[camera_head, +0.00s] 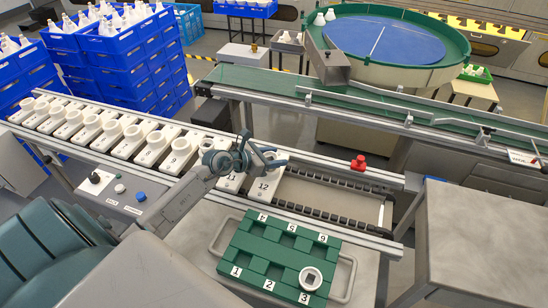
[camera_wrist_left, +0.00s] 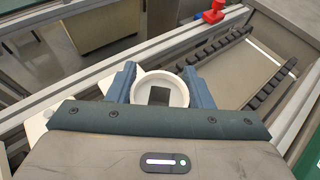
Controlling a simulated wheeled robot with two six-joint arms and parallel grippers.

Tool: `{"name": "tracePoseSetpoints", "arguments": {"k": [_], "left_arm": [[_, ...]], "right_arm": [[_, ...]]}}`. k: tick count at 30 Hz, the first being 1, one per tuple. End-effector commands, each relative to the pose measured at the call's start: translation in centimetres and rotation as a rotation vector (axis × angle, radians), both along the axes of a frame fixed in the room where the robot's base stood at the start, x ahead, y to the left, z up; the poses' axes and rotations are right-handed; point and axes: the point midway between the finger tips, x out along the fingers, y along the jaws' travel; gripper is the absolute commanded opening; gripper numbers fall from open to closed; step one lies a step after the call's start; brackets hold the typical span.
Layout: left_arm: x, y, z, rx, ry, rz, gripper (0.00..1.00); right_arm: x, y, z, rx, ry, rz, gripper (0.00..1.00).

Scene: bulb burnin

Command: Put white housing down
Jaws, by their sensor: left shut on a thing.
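My left gripper (camera_head: 268,157) is shut on a white housing (camera_head: 277,155), a round ring-shaped part. In the left wrist view the housing (camera_wrist_left: 178,96) sits between the two blue fingers, its square opening facing the camera. It is over the white carrier numbered 12 (camera_head: 264,186), at the end of the carrier row; I cannot tell whether it touches the carrier. Another white housing (camera_head: 311,278) stands in the green tray (camera_head: 262,262) at the place marked 3. The tray's other numbered places look empty. My right gripper is not in view.
Several numbered white carriers (camera_head: 128,140) with round housings line the conveyor to the left. A grey table (camera_head: 480,225) stands at the right. Blue crates (camera_head: 120,60) are stacked behind.

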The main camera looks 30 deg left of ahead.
Motion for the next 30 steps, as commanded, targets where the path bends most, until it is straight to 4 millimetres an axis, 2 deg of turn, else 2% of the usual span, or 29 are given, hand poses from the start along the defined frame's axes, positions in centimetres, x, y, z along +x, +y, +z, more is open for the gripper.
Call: {"name": "tracePoseSetpoints", "arguments": {"k": [3,13,14,17,28,30], "left_arm": [[0.0,0.0,-0.8,0.000,-0.002,0.001,0.25],[0.0,0.0,-1.2,0.001,-0.003,0.000,0.25],[0.0,0.0,-1.2,0.001,-0.003,0.000,0.48],[0.0,0.0,-1.1,0.002,-0.002,0.000,0.68],[0.0,0.0,-0.6,0.002,-0.002,0.000,0.68],[-0.6,0.4,-0.7,0.004,-0.001,0.000,0.68]], "right_arm": [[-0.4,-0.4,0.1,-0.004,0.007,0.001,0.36],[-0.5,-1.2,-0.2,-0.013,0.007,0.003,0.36],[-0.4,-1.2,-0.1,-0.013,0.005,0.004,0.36],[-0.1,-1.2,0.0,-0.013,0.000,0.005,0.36],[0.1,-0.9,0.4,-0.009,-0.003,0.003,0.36],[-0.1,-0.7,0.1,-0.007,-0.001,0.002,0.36]]}}
